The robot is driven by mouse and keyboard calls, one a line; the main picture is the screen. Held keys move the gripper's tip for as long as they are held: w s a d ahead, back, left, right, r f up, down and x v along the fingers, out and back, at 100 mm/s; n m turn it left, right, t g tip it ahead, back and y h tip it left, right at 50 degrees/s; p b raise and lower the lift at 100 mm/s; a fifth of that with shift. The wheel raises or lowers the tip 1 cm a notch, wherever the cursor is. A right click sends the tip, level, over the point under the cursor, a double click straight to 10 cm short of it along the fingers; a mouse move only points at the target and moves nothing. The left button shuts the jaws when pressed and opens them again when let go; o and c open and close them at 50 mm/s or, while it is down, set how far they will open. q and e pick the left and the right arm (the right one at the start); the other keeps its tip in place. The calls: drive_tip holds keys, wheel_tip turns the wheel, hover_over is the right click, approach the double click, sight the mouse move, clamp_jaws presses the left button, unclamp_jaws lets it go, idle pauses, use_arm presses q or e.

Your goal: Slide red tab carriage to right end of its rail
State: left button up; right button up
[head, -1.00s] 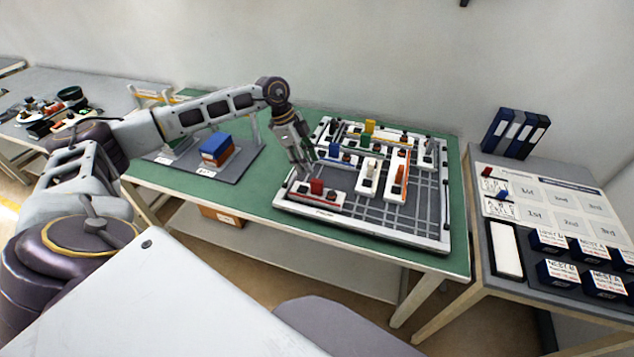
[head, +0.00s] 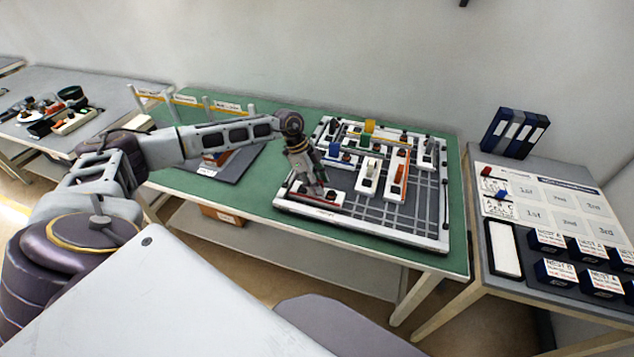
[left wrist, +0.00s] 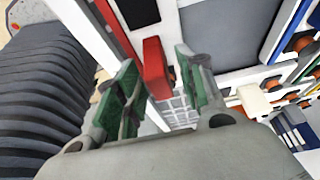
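The red tab (left wrist: 156,68) stands up between the fingers of my left gripper (left wrist: 158,80) in the left wrist view. Gaps show on both sides, so the green-padded fingers are open around it. In the head view my left gripper (head: 316,186) is low over the white carriage (head: 331,200) with a red stripe, at the front left of the sliding-block board (head: 390,236). The gripper hides most of the red tab there. My right gripper is not in view.
Other tabbed carriages stand close behind, including a white-tabbed one (head: 368,177) and an orange one (head: 399,176). Bare rails fill the board's front right. A side table (head: 483,292) with labelled boxes stands at the right.

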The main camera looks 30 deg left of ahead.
use_arm(q)
drive_tip(key=c, duration=0.7)
clamp_jaws()
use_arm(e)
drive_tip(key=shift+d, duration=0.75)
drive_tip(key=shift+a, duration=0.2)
